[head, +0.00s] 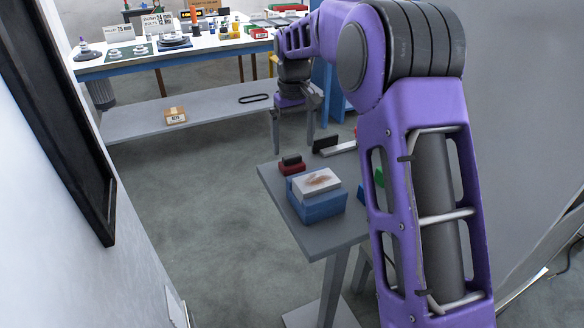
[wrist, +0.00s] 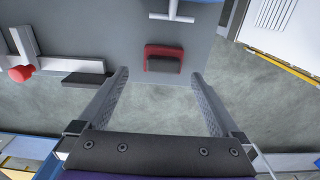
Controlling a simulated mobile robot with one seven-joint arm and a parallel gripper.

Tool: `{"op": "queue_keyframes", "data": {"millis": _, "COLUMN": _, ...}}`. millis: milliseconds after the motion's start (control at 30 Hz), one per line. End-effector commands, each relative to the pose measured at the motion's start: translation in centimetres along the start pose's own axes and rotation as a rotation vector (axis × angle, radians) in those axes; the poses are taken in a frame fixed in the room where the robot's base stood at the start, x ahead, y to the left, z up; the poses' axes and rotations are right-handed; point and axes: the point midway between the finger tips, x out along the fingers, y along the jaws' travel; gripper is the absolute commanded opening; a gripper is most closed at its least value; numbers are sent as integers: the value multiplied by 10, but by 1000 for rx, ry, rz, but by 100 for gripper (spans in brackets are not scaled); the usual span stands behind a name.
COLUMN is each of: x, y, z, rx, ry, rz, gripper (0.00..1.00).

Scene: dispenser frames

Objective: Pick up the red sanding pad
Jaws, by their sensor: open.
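The red sanding pad (head: 290,169), a small red block with a dark upper part, sits on the grey side table (head: 272,187) near its far left edge. In the wrist view the pad (wrist: 164,51) lies ahead of and between my fingers, near the table edge. My gripper (head: 294,142) is open and empty, pointing down above and beyond the pad in the head view. Its two fingers also show in the wrist view (wrist: 160,76), with floor visible between them. The fingers appear apart from the pad.
A blue box (head: 318,207) with a stained white top stands just in front of the pad. A black block (head: 325,144) lies to the pad's right; it also shows in the wrist view (wrist: 85,79). A long workbench (head: 170,61) with many items stands behind. Open floor lies left of the table.

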Motion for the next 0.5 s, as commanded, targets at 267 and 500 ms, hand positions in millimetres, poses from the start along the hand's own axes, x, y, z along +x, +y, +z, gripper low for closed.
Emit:
{"op": "queue_keyframes", "data": {"millis": 267, "x": 19, "y": -2, "z": 1, "rx": 0, "ry": -1, "rz": 0, "gripper": 100}}
{"op": "queue_keyframes", "data": {"millis": 500, "x": 54, "y": -5, "z": 3, "rx": 1, "ry": -2, "rz": 1, "gripper": 100}}
